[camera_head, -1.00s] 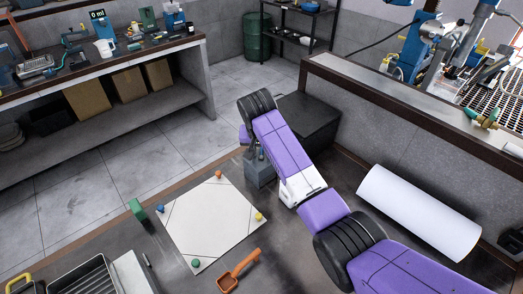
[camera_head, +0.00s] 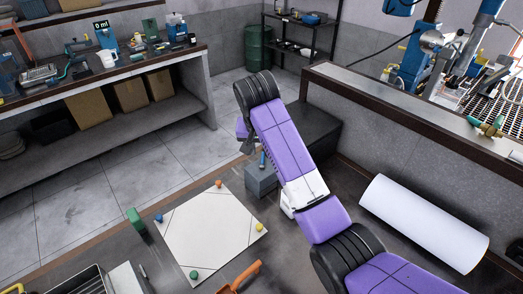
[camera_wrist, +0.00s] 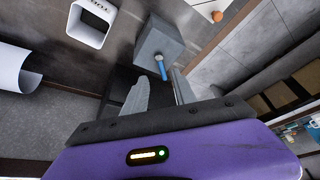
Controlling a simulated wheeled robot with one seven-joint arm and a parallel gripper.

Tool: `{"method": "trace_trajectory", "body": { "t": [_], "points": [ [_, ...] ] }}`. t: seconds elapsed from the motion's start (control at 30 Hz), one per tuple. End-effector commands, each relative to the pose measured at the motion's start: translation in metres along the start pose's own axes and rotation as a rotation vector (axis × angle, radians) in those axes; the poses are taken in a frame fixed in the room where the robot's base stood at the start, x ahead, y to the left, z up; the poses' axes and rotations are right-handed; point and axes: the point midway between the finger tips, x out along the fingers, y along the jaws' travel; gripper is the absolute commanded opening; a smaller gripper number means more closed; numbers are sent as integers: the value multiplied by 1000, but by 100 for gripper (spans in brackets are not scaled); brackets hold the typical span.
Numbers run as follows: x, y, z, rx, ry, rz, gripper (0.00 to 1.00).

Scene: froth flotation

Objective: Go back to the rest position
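My gripper (camera_head: 246,146) hangs at the end of my purple arm, above the floor side of the bench, near a grey block (camera_head: 262,181). It is mostly hidden behind the wrist in the head view. In the wrist view its two fingers (camera_wrist: 160,92) stand apart with nothing seen between them. The grey block also shows in the wrist view (camera_wrist: 152,42), beyond the fingertips, with a blue-handled tool (camera_wrist: 162,68) standing in it. The gripper is apart from both.
A white sheet (camera_head: 210,235) with several coloured weights lies left of my arm. A white roll (camera_head: 424,223) is at right by the low wall (camera_head: 400,145). A black box (camera_head: 308,133) stands behind my arm.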

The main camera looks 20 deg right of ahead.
Motion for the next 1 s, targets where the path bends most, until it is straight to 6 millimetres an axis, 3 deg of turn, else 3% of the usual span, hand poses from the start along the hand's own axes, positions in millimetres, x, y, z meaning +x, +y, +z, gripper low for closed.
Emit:
{"method": "trace_trajectory", "body": {
  "t": [0.33, 0.43, 0.53, 0.63, 0.83, 1.0],
  "points": [
    [0, -4, -6, -23, 24, -15, 33],
    [-4, -15, -24, -54, 103, -60, 33],
    [-23, -33, -55, -89, 241, -138, 33],
    [-34, -47, -71, -123, 373, -214, 33],
    [-31, -60, -58, -179, 594, -343, 33],
    [-22, -56, -18, -206, 749, -423, 33]
  ]
}}
